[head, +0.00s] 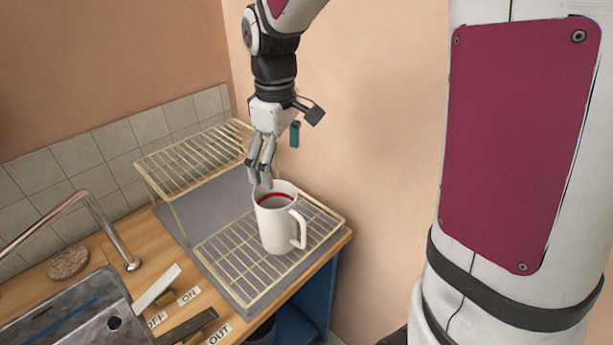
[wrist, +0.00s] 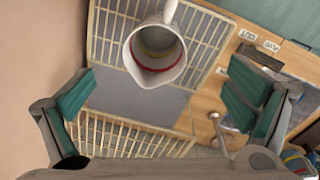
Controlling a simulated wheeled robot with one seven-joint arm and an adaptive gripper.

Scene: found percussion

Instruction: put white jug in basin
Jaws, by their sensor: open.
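The white jug (head: 276,222) stands upright on the lower wire rack at the counter's right end. Its handle faces right in the head view, and a red band shows inside its rim. In the wrist view the jug (wrist: 158,47) is seen from above, with its handle toward the top edge. My gripper (head: 259,180) is open and empty, just above and behind the jug's rim. In the wrist view its teal-padded fingers (wrist: 162,92) are spread wide, with the jug beyond them. The basin (head: 85,314) is the grey metal sink at the lower left, partly cut off.
The lower wire rack (head: 225,252) sits on a grey mat, with a raised wire rack (head: 190,160) behind. A copper tap (head: 108,228) arches beside the basin. A brown sponge (head: 68,262) and levers labelled ON, OFF and OUT (head: 218,334) are nearby. A wall stands close behind the racks.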

